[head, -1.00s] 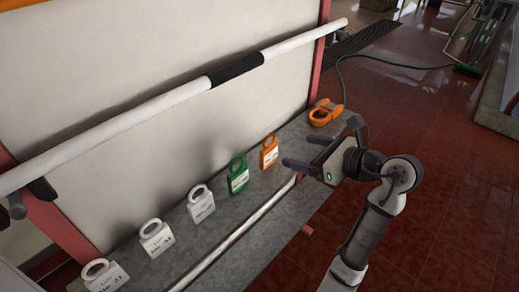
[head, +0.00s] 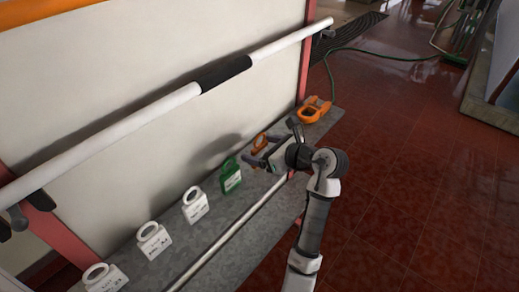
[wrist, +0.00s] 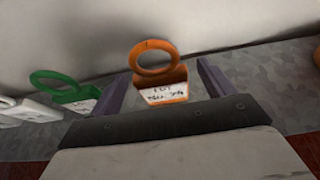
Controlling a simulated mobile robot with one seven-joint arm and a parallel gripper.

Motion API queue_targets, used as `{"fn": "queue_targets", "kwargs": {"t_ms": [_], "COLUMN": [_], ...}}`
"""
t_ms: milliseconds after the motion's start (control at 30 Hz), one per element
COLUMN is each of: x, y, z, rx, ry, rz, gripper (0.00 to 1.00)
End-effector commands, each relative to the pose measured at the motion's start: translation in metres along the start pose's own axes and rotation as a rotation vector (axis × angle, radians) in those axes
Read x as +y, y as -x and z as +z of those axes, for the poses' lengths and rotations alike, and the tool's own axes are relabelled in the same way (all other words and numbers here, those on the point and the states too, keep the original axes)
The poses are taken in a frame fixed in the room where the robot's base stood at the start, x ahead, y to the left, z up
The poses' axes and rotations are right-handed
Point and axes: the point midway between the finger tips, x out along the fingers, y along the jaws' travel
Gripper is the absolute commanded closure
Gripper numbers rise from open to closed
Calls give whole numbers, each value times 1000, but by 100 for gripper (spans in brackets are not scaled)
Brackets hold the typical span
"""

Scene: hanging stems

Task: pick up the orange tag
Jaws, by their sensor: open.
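The orange tag (head: 260,143) stands on the grey shelf, partly hidden by my gripper in the head view. In the wrist view the orange tag (wrist: 158,75) shows its ring on top and a white label with dark writing below. My gripper (head: 257,162) is open at the tag. In the wrist view one finger of my gripper (wrist: 160,88) is on each side of the tag's body, with a gap on both sides.
A green tag (head: 230,175) stands just left of the orange one, close to the left finger. Several white tags (head: 195,205) continue along the grey shelf (head: 225,218). An orange clamp-like thing (head: 314,110) lies at the shelf's far end. A white rail (head: 140,112) runs above.

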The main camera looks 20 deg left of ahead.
Motion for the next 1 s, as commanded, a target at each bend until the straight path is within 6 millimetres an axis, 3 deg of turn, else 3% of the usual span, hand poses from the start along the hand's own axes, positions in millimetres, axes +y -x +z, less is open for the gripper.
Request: {"fn": "queue_targets", "kwargs": {"t_ms": [100,333,767,1000], "x": [0,0,0,0], "y": [-10,-11,-11,-10], "z": [0,-1,0,1], "rx": [0,-1,-1,-1], "ry": [0,1,0,1], "rz": [1,-1,-1,-1], "gripper": [18,18,73,74]}}
